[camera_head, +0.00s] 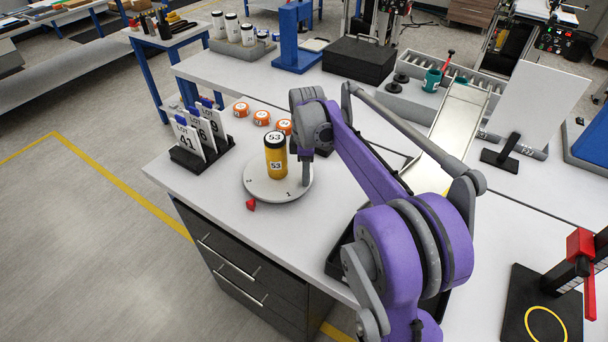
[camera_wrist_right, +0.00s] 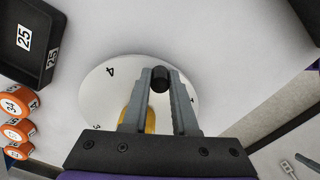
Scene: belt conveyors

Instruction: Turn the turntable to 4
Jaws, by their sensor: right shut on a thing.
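The turntable (camera_head: 268,193) is a round pale disc on the white table. It shows a 2 at its left edge and a 1 at its front right in the head view. A 4 shows on the turntable (camera_wrist_right: 104,96) in the wrist view. A yellow bottle with a black cap marked 53 (camera_head: 275,160) stands on it. A small red pointer (camera_head: 251,205) lies at its front left, between the 2 and the 1. My right gripper (camera_head: 306,180) points down at the disc's right edge. Its fingers close on a dark upright peg (camera_wrist_right: 160,79). My left gripper is out of view.
Numbered cards in a black holder (camera_head: 190,160) stand left of the turntable. Several orange round containers (camera_head: 262,118) sit behind it. A black tray marked 25 (camera_wrist_right: 28,40) is near in the wrist view. The table's front edge is close.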

